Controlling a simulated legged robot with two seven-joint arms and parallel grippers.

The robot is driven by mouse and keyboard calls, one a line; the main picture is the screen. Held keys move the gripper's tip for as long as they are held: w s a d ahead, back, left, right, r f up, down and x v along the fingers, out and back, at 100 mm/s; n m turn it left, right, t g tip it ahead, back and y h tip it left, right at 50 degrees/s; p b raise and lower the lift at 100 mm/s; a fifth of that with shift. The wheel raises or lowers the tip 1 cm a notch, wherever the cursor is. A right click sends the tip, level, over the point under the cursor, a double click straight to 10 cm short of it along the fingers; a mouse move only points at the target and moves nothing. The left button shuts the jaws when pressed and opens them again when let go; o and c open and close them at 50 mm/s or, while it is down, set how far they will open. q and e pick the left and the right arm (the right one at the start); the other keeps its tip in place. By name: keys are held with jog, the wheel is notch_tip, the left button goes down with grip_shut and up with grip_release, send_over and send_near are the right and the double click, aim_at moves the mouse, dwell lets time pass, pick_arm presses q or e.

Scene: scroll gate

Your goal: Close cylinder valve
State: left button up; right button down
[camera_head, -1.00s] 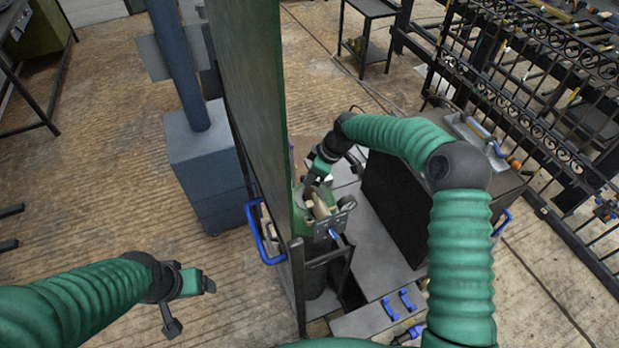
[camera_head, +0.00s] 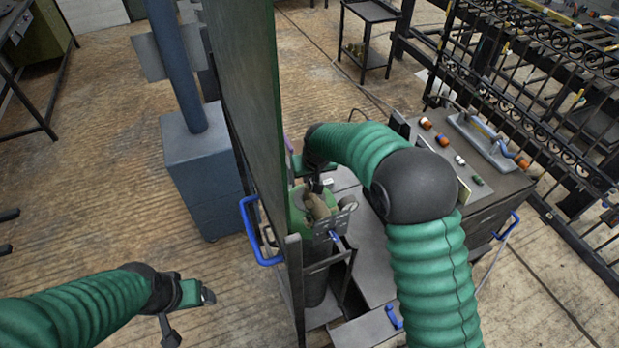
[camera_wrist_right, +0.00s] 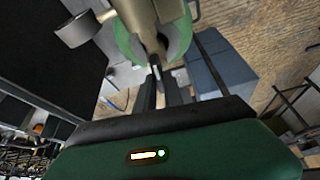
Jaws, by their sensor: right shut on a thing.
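The green gas cylinder (camera_head: 299,221) stands upright in a dark cart beside the tall green panel. Its brass valve (camera_head: 316,207) sits on top, and both also show at the top of the right wrist view, the cylinder (camera_wrist_right: 122,38) around the valve body (camera_wrist_right: 138,18). My right gripper (camera_head: 318,187) reaches down over the valve from above. In the right wrist view its fingers (camera_wrist_right: 158,82) are shut at the valve's end; the exact grip is partly hidden. My left gripper (camera_head: 190,314) is open and empty, apart from everything, low at the left.
The green panel (camera_head: 246,100) stands close left of the cylinder. A round gauge (camera_wrist_right: 74,31) sticks out beside the valve. A dark control cabinet (camera_head: 490,190) stands right of the cart. A blue-grey column base (camera_head: 207,165) is behind the panel.

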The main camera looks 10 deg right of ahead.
jog(key=m, duration=0.1)
jog(key=m+h, duration=0.1)
jog(key=m, duration=0.1)
jog(key=shift+s+a+f+m, duration=0.1)
jog(key=shift+s+f+m, duration=0.1)
jog(key=shift+f+m, duration=0.1)
jog(key=shift+a+m+g+h, duration=0.1)
jog(key=shift+m+g+h, duration=0.5)
jog(key=shift+m, duration=1)
jog(key=c, duration=1.5)
grip_release()
jog(key=shift+r, duration=0.1)
jog(key=shift+o, duration=0.2)
jog(key=shift+a+r, duration=0.1)
jog(key=shift+r, duration=0.2)
jog(key=b+v, duration=0.2)
jog(key=v, duration=0.5)
jog(key=shift+s+a, duration=0.2)
jog(key=shift+s, duration=0.05)
jog(key=shift+w+f, duration=0.1)
jog(key=shift+w, duration=0.05)
